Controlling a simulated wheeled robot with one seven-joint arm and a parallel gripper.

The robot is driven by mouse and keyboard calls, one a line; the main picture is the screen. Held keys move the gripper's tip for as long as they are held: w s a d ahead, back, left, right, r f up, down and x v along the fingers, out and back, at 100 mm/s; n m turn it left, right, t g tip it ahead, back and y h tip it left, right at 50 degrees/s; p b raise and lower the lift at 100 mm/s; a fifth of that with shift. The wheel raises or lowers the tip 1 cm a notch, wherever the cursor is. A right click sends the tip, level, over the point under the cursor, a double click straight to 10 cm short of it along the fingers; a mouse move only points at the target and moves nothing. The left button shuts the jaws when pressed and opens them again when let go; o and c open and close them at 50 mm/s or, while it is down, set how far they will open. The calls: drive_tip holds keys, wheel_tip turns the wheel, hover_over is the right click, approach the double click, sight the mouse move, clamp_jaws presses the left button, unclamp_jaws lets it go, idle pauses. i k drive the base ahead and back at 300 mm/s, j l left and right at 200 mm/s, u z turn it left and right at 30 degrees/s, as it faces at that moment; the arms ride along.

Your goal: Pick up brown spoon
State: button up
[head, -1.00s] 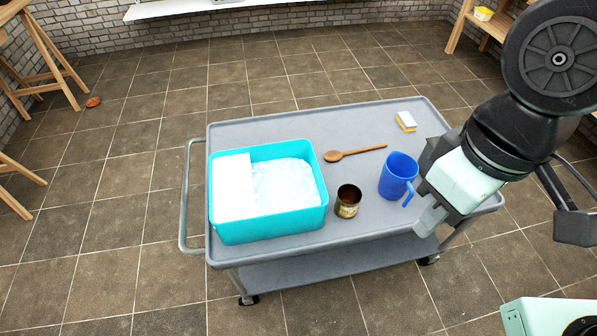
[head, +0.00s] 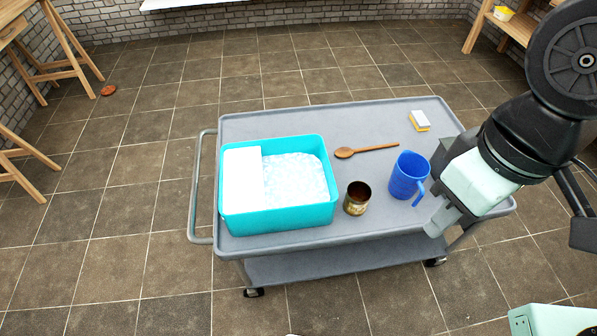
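The brown spoon (head: 366,151) lies flat on the grey cart top, behind the blue mug and the can. Its round bowl points left and its handle points right. My gripper (head: 436,226) is at the front right of the cart, to the right of and nearer than the spoon, apart from it. It points down and to the left beside the blue mug (head: 407,175). I see it from the side, so I cannot tell whether its fingers are open or shut. I see nothing in it.
The grey cart (head: 290,120) holds a teal tub (head: 280,218) on the left, an open can (head: 357,198) in the middle front, and a yellow and white sponge (head: 419,121) at the back right. The cart top behind the spoon is clear. Tiled floor surrounds the cart.

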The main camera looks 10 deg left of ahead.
sight(342, 152)
drive_tip(key=i+l+u, duration=0.4)
drive_tip(key=i+l, duration=0.15)
drive_tip(key=l, duration=0.15)
drive_tip(key=i+l+u, duration=0.2)
drive_tip(key=l, duration=0.25)
